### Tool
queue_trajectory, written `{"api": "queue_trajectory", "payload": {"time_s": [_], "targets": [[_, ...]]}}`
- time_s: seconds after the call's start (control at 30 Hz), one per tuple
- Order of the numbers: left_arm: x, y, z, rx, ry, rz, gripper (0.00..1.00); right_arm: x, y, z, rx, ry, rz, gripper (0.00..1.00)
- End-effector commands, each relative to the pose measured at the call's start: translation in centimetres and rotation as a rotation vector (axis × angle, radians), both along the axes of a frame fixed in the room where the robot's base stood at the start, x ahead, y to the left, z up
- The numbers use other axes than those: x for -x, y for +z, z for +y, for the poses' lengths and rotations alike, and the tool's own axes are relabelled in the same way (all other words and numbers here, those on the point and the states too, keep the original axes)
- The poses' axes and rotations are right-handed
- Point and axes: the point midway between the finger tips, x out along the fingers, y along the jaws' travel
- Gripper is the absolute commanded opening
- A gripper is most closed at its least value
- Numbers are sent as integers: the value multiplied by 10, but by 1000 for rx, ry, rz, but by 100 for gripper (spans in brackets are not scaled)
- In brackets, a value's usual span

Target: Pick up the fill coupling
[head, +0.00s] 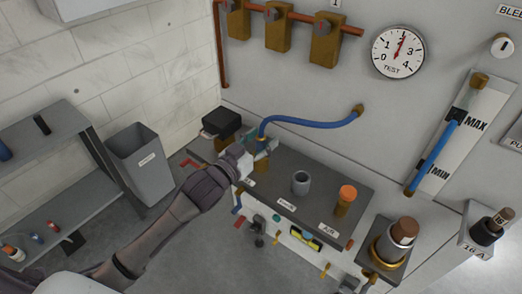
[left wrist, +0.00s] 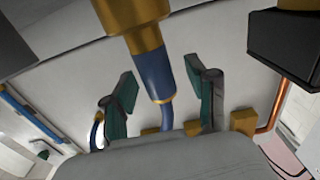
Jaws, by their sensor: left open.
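The fill coupling, a brass body with a blue sleeve (left wrist: 153,72), hangs between the two fingers of my left gripper (left wrist: 160,84) in the left wrist view. The teal finger pads stand apart on either side of it, with a visible gap on both sides. In the head view my left gripper (head: 252,156) is at the left end of the dark bench top and covers much of the coupling. A blue hose (head: 312,124) runs from there to a brass fitting on the wall. My right gripper is not in view.
On the dark bench top (head: 318,219) stand a grey cup (head: 301,183) and an orange-capped brass fitting (head: 346,196). A black box (head: 221,123) is just behind my left gripper. A grey bin (head: 140,165) and a shelf (head: 45,140) are at left.

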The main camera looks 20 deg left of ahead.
Motion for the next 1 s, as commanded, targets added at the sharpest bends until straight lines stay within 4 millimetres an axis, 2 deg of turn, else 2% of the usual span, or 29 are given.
{"api": "queue_trajectory", "payload": {"time_s": [0.1, 0.43, 0.77, 1.0], "targets": [[0, 0, 0, 0, 0, 0, 56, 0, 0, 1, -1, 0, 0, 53], [0, 0, 0, 0, 0, 0, 1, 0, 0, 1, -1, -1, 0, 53], [0, 2, 0, 1, 0, -2, 0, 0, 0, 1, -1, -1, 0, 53], [0, 22, 0, 0, -1, -6, 0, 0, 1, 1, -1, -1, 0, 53]]}}
